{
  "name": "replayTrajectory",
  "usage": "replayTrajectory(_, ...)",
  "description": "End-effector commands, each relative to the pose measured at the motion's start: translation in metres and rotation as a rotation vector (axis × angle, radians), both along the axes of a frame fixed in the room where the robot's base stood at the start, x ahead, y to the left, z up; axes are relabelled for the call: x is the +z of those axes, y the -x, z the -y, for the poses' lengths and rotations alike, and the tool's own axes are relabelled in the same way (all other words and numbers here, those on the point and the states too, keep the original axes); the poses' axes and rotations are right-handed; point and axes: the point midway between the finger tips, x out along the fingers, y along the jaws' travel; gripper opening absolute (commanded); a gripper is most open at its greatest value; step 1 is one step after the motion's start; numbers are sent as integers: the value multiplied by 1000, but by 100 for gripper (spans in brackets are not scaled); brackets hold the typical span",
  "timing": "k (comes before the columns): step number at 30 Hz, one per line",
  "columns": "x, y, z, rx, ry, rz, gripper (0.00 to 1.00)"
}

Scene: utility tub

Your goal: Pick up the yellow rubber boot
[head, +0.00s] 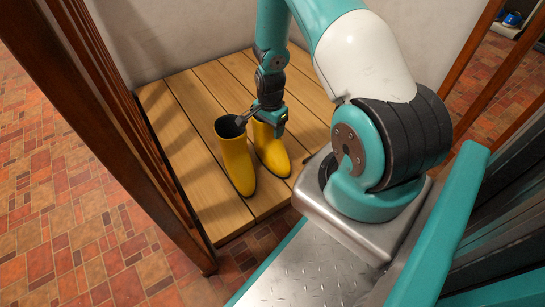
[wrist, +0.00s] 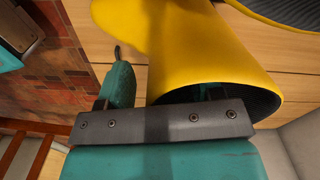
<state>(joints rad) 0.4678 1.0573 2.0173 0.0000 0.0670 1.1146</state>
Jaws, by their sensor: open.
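Two yellow rubber boots stand upright side by side on a slatted wooden platform, the left boot (head: 236,165) and the right boot (head: 271,152). My gripper (head: 269,122) is at the top of the right boot and hides part of its rim. In the wrist view a yellow boot (wrist: 195,50) fills the middle, its dark opening facing my gripper (wrist: 165,88). One teal finger is outside the boot; the other is partly hidden at the opening, seemingly inside it. The jaws are open. Part of the other boot (wrist: 285,8) shows at the top right.
The wooden platform (head: 185,105) has bare boards left of and behind the boots. A pale wall (head: 170,35) closes the back. Dark wooden posts (head: 115,105) stand at the left. Red-brown tiles (head: 60,215) cover the floor. A small blue item (head: 513,18) lies far right.

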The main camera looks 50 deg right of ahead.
Motion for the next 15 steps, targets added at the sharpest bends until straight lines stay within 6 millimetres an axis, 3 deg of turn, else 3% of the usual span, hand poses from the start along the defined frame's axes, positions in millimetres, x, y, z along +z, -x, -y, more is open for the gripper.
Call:
replayTrajectory(6,0,0,0,0,0,1,60)
replayTrajectory(14,0,0,0,0,0,0,0)
replayTrajectory(15,0,0,0,0,0,0,0)
